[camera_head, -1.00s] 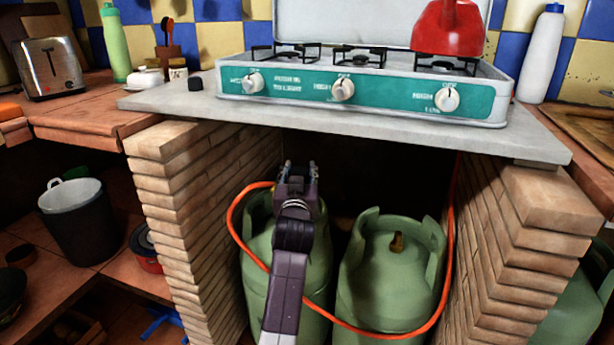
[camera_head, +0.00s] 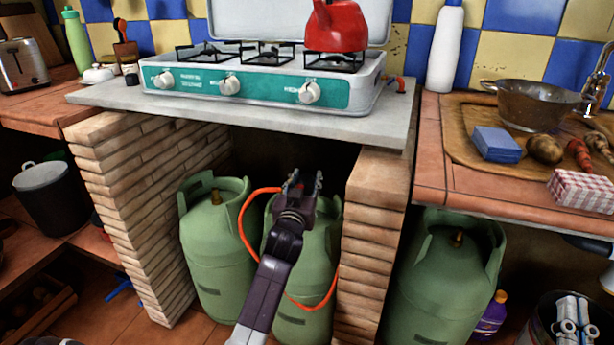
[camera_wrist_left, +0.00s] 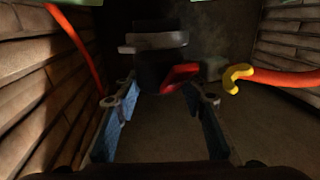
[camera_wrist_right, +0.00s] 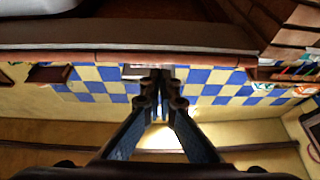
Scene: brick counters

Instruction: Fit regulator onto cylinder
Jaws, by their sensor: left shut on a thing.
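My left gripper (camera_head: 303,183) is shut on the dark regulator (camera_wrist_left: 153,68), which has a grey ring and a red lever. An orange hose (camera_head: 244,222) with a yellow clip (camera_wrist_left: 236,77) runs to it. In the head view the gripper overlaps the top of the right green cylinder (camera_head: 318,260) in the brick bay; that cylinder's valve is hidden. The left bay cylinder (camera_head: 215,260) shows its bare brass valve. A third green cylinder (camera_head: 440,280) with a brass valve stands under the right counter. My right gripper (camera_wrist_right: 162,90) shows only in its wrist view, fingertips together and empty.
Brick pillars (camera_head: 375,240) bound the bay on both sides, under a grey slab (camera_head: 240,122) carrying the stove (camera_head: 265,85). A purple bottle (camera_head: 491,315) and a bin (camera_head: 572,325) stand beside the third cylinder. The right counter holds a colander (camera_head: 537,105).

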